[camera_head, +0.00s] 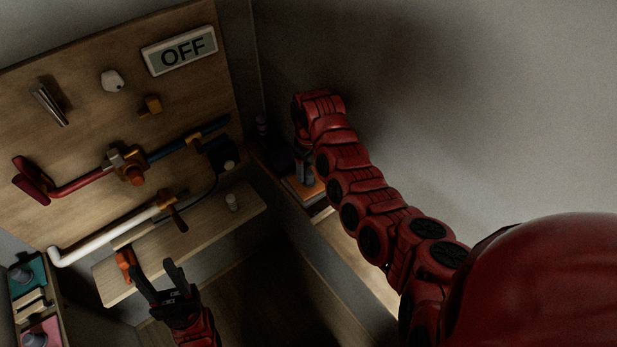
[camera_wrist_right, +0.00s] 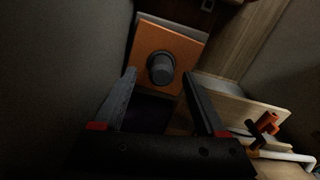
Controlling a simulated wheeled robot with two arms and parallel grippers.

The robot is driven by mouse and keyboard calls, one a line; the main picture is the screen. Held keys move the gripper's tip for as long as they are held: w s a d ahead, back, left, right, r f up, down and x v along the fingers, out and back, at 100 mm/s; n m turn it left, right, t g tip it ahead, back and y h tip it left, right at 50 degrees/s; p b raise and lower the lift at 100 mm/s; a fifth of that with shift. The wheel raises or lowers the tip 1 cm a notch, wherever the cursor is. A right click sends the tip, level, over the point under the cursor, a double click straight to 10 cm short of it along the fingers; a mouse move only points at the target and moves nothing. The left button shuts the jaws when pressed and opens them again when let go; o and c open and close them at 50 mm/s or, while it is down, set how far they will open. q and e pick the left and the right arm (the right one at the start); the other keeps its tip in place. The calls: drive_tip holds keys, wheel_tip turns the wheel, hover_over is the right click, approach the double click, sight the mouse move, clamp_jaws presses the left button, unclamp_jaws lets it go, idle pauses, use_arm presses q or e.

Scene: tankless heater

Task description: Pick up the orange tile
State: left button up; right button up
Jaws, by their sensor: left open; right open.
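The orange tile (camera_wrist_right: 185,48) has a dark grey knob (camera_wrist_right: 162,68) standing on it. It lies ahead of my right gripper (camera_wrist_right: 158,76), which is open, with its fingertips on either side of the knob in the picture. I cannot tell whether they touch it. In the head view the tile (camera_head: 314,190) shows as a small orange patch by the right wall, partly hidden by my right arm and gripper. My left gripper (camera_head: 163,279) is open and empty in front of the low wooden shelf.
A wooden board (camera_head: 75,110) with pipes and an OFF display (camera_head: 180,51) stands at left. Teal (camera_head: 39,268) and pink (camera_head: 45,333) tiles sit at lower left.

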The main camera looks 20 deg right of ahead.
drive_tip(key=shift+a+f+p, duration=0.1)
drive_tip(key=shift+f+p, duration=0.25)
drive_tip(key=shift+f, duration=1.05)
clamp_jaws()
